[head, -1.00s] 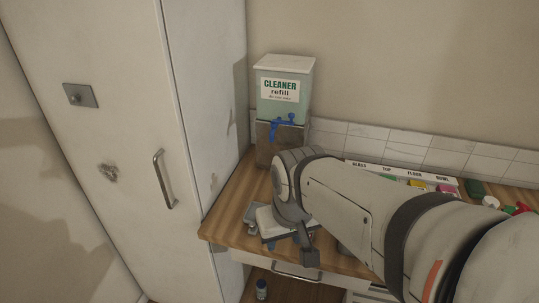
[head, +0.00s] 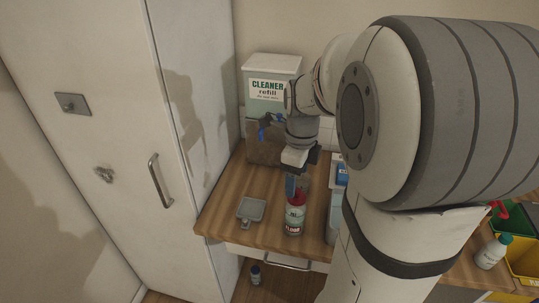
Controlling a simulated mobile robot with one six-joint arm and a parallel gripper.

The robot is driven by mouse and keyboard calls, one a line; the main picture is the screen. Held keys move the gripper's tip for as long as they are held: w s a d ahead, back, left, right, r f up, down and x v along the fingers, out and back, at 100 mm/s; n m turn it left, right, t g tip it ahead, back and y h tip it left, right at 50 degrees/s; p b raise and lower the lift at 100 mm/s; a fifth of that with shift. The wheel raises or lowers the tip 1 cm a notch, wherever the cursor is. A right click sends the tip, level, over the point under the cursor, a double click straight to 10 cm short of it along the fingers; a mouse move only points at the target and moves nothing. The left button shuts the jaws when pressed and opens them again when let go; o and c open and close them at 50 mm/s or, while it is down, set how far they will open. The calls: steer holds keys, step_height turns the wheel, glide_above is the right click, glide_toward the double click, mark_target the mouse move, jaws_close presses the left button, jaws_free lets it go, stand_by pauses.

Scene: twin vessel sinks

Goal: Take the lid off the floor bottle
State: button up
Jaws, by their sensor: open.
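The floor bottle (head: 294,222) stands upright on the wooden counter, a clear bottle with a label reading FLOOR. Its red lid (head: 298,199) is on top, partly hidden by my gripper. My gripper (head: 295,188) points down at the lid with its jaws open and a blue finger at the lid's left side. I cannot tell whether the fingers touch the lid.
A green cleaner refill tank (head: 269,92) with a blue tap (head: 266,124) stands behind. A small grey tray (head: 251,209) lies left of the bottle. A white cabinet (head: 195,130) rises at the left. A white bottle (head: 490,254) stands at the right. My arm hides much of the counter.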

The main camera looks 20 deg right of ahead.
mark_target(298, 191)
steer(key=shift+w+d+m, duration=0.3)
steer(key=shift+d+m, duration=0.25)
steer(key=shift+m, duration=0.55)
steer(key=shift+d+f, duration=0.1)
steer(key=shift+f, duration=0.2)
steer(key=f, duration=0.2)
steer(key=f+p, duration=0.1)
steer(key=f, duration=0.1)
steer(key=w+f, duration=0.1)
steer(key=f, duration=0.2)
steer(key=shift+f+p, duration=0.1)
steer(key=shift+p, duration=0.2)
steer(key=shift+c, duration=0.4)
steer(key=c, duration=0.9)
steer(key=shift+c, duration=0.2)
